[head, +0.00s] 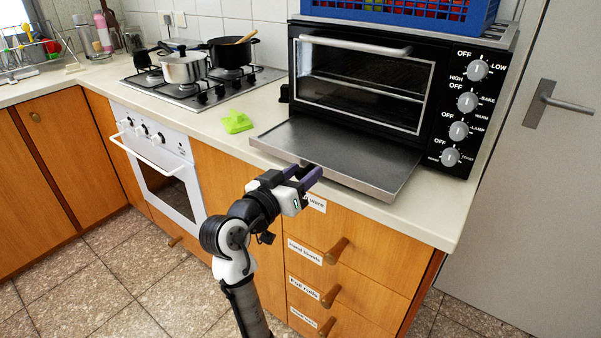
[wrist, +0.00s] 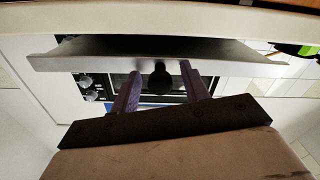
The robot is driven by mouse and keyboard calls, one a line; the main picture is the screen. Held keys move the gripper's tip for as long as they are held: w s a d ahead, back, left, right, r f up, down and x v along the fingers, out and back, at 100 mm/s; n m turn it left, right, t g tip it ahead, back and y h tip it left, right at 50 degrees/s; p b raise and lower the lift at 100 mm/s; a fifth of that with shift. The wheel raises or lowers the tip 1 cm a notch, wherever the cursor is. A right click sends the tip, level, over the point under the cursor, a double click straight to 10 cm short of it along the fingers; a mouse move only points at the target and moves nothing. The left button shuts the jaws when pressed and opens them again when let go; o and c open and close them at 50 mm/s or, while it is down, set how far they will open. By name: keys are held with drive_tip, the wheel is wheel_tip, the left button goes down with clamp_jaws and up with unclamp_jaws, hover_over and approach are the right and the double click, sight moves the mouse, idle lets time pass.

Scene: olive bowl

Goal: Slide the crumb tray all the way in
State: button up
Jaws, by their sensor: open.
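The crumb tray (head: 345,150) is a flat grey metal sheet, pulled far out from under the black toaster oven (head: 360,75) and reaching toward the counter's front edge. My gripper (head: 304,172) is at the tray's front edge, its purple fingers open. In the wrist view, the tray's edge (wrist: 90,58) spans the picture above the fingers. A round black knob (wrist: 160,77) shows between my open fingers (wrist: 159,85). The fingers appear to stand on either side of it, with gaps. I cannot tell whether they touch the tray. The far end of the tray is hidden under the oven.
A crumpled green cloth (head: 237,121) lies on the counter left of the tray. A hob with pots (head: 184,68) is farther left. A blue crate (head: 405,14) sits on the oven. Drawers with wooden knobs (head: 337,251) are below the counter, beside my arm.

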sight(311, 166)
clamp_jaws()
drive_tip(key=shift+x, duration=2.45)
unclamp_jaws()
drive_tip(key=shift+a, duration=0.1)
drive_tip(key=shift+s, duration=0.1)
drive_tip(key=b+v, duration=0.2)
drive_tip(key=v, duration=1.1)
drive_tip(key=shift+s+a, duration=0.2)
drive_tip(key=shift+s, duration=0.05)
